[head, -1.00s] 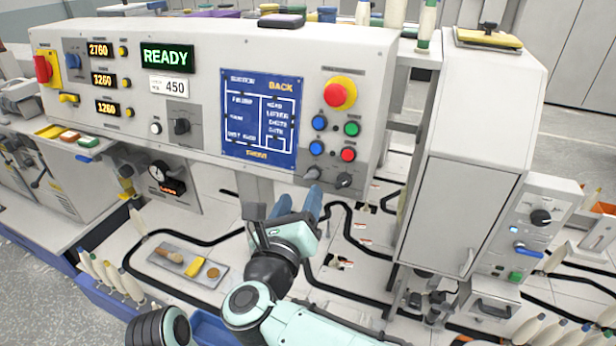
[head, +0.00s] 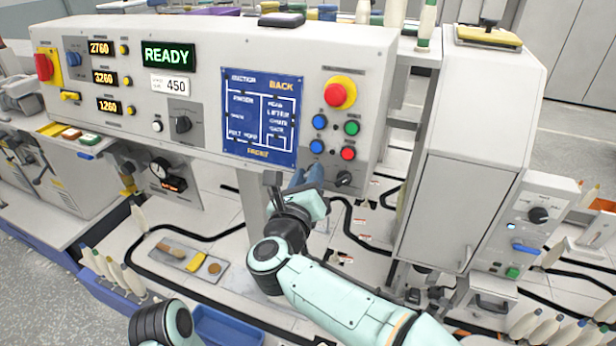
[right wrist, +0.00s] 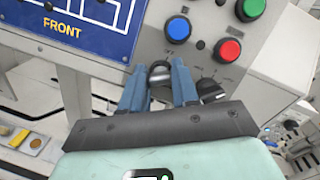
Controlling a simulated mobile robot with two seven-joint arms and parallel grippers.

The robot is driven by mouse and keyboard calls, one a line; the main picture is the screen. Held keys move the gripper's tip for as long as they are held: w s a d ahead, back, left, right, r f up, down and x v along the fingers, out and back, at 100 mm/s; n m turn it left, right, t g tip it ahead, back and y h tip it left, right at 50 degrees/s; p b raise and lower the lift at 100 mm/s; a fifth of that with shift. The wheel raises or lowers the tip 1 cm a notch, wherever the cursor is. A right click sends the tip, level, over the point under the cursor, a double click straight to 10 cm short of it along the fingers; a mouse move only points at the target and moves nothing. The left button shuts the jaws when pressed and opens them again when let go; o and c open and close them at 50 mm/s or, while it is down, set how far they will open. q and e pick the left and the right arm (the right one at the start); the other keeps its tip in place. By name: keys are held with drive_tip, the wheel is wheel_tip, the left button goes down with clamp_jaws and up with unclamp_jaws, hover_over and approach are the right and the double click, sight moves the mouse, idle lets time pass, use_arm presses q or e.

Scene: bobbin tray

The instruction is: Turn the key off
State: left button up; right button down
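My right gripper (head: 308,176) is at the lower edge of the control panel in the head view, its blue fingers pointing up at the panel. In the right wrist view the fingers (right wrist: 160,84) are apart, with a silver-grey round switch (right wrist: 159,71) between their tips; I cannot tell whether they touch it. This switch looks like the key switch, but its label is not readable. In the head view the gripper hides it. A black rotary knob (right wrist: 209,89) sits just right of the fingers; it also shows in the head view (head: 344,178). My left gripper is not in view.
A grey cabinet (head: 462,165) stands to the right. A small tray (head: 163,261) and white bobbins (head: 131,280) are at lower left.

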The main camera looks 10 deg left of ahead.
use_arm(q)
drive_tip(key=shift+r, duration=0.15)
use_arm(e)
drive_tip(key=shift+n, duration=0.3)
drive_tip(key=n+p, duration=0.3)
drive_tip(key=n+g+y+p, duration=0.1)
drive_tip(key=n+p, duration=0.1)
drive_tip(key=n, duration=0.2)
drive_tip(key=n+g+y+p, duration=0.1)
drive_tip(key=n+p, duration=0.2)
drive_tip(key=shift+r+n+p, duration=0.25)
drive_tip(key=shift+n+p, duration=0.05)
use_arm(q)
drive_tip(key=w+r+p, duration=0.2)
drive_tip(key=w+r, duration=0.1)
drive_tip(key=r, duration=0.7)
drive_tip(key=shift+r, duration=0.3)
use_arm(e)
drive_tip(key=shift+f+n+g+y, duration=0.2)
drive_tip(key=shift+n+g+y, duration=0.15)
drive_tip(key=shift+n, duration=0.65)
drive_tip(key=c, duration=0.8)
unclamp_jaws()
drive_tip(key=shift+c, duration=0.2)
